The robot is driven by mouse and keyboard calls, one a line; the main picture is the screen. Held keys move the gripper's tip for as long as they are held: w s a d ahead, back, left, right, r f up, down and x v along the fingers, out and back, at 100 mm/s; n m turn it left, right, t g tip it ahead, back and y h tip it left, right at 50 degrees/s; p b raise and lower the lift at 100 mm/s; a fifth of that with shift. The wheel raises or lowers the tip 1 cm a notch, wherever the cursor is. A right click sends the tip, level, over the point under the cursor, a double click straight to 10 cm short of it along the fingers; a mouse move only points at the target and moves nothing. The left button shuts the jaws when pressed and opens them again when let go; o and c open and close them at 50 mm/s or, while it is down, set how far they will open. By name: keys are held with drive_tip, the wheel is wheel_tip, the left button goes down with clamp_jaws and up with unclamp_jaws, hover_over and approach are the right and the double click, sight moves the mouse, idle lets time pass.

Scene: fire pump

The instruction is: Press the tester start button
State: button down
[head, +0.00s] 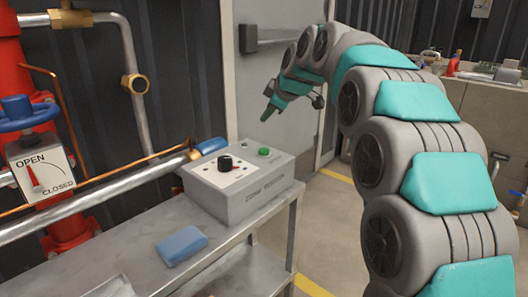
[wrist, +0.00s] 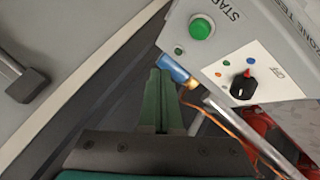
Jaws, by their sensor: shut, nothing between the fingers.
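The tester is a grey box (head: 245,203) on a metal bench, with a light panel, a black knob (head: 225,163) and a green start button (head: 264,151) on top. In the wrist view the green button (wrist: 201,28) sits beside partly visible "START" lettering, and the black knob (wrist: 243,87) has a red mark. My gripper (head: 268,114) is shut and empty, above and just behind the button in the head view. In the wrist view its dark green fingertips (wrist: 161,72) lie below and left of the button, apart from it.
A pipe with a blue end (head: 211,146) passes behind the tester. A blue cloth-like block (head: 181,245) lies on the bench (head: 135,235). A red pipe with a blue valve wheel (head: 22,113) stands at left. A grey door (head: 270,85) with a push bar is behind my gripper.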

drive_tip(key=b, duration=0.2)
hover_over(267, 151)
wheel_tip(267, 151, down, 6)
drive_tip(key=shift+f, duration=0.1)
drive_tip(key=shift+f+b, duration=0.4)
idle(1.6)
drive_tip(key=shift+f+b, duration=0.35)
drive_tip(key=shift+b, duration=0.15)
drive_tip(key=shift+f+b, duration=0.5)
drive_tip(key=shift+f, duration=0.05)
idle(0.6)
drive_tip(key=shift+r, duration=0.95)
